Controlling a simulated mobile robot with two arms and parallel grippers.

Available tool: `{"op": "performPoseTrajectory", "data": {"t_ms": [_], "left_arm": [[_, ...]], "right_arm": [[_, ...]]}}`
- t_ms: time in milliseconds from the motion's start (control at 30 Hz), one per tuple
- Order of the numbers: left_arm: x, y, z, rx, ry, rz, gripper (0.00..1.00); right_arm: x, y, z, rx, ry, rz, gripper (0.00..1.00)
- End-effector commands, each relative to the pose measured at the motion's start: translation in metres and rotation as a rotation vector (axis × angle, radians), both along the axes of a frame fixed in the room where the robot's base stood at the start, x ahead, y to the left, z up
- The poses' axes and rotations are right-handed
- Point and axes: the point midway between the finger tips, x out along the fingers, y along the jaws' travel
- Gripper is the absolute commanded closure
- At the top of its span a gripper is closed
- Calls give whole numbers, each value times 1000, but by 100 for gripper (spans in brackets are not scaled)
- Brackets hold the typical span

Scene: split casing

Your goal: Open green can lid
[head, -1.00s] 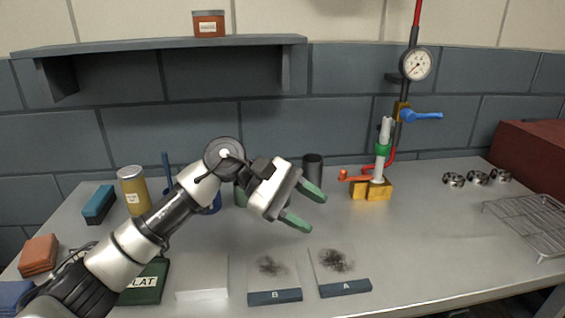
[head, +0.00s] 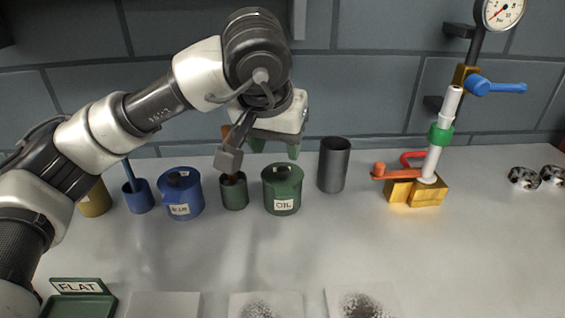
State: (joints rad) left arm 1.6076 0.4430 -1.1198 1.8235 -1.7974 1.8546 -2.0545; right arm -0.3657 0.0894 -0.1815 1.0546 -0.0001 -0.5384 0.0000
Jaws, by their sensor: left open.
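The green can (head: 283,195) labelled OIL stands upright on the table in the middle of the head view. Its lid (head: 282,170), with a dark knob or handle on top, sits on the can. My left gripper (head: 275,150) points down with its green fingers apart, just above and behind the lid in the picture. Nothing shows between the fingers, and whether they touch the lid I cannot tell. My right gripper is not in view.
A blue can (head: 181,197) and a small green cup (head: 234,194) holding a brush stand to the left. A dark cylinder (head: 333,168) stands close on the right. A yellow-based fixture (head: 418,190) is further right.

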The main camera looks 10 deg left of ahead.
Motion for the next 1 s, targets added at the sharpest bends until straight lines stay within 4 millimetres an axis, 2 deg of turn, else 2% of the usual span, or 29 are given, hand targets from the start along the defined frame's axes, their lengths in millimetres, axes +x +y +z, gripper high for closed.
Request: {"op": "performPoseTrajectory", "data": {"t_ms": [100,300,500,733,767,1000], "left_arm": [[9,-2,-24,-2,5,1,50],[20,-4,-50,-3,5,1,50],[25,-5,-61,-3,3,1,50],[25,-5,-61,-3,2,1,50],[25,-5,-61,-3,2,1,51],[25,-5,-61,-3,2,1,88]], "right_arm": [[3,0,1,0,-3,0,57],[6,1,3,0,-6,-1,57],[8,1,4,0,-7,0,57],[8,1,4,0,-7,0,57],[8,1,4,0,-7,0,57],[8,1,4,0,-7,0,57]]}}
